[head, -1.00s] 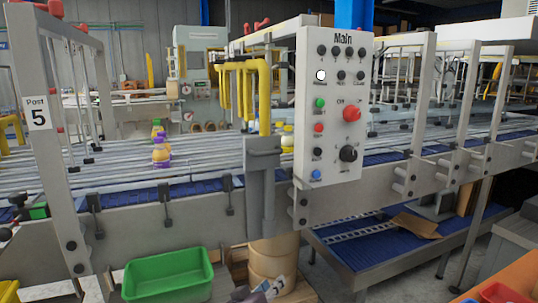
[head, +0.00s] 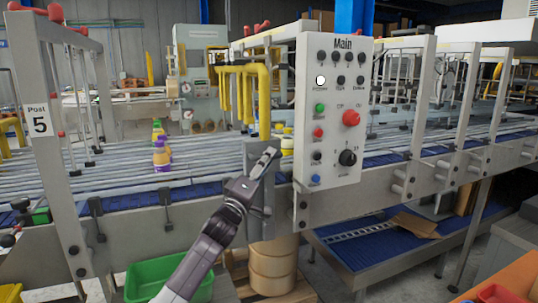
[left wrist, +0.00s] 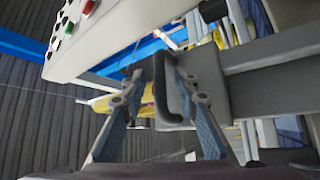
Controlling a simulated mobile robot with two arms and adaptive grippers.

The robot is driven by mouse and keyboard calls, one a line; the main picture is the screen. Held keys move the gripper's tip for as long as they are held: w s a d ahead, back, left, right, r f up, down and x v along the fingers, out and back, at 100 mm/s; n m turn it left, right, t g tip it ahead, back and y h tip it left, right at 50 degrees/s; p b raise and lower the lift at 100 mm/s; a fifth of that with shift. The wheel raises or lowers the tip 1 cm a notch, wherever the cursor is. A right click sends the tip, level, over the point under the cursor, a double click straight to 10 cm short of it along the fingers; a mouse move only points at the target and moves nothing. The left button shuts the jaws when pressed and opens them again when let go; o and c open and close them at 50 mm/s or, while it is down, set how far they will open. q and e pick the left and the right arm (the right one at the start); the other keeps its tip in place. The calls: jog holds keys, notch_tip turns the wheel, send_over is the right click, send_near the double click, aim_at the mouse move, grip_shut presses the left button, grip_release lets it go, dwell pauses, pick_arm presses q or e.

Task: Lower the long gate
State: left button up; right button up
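A yellow barred frame (head: 243,90), which looks like the gate, hangs over the conveyor just left of the control panel. A grey upright plate (head: 251,150) stands below it at the conveyor's front edge. My left gripper (head: 268,160) is in front of this plate, below and left of the panel. In the left wrist view the plate (left wrist: 216,92) carries a black handle (left wrist: 172,100). My left gripper (left wrist: 165,85) has its fingers spread on both sides of the handle; contact is not clear. The handle is hidden in the head view. My right gripper is out of view.
The white "Main" control panel (head: 331,115) with buttons and knobs is close to the right of my left gripper. Bottles (head: 161,152) stand on the conveyor. A green bin (head: 150,277) and a tan drum (head: 272,268) are below. A "Post 5" frame (head: 45,150) stands at left.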

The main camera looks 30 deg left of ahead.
pick_arm(q)
jog(key=shift+w+r, duration=0.3)
jog(key=shift+w, duration=0.35)
jog(key=shift+c, duration=0.3)
grip_shut()
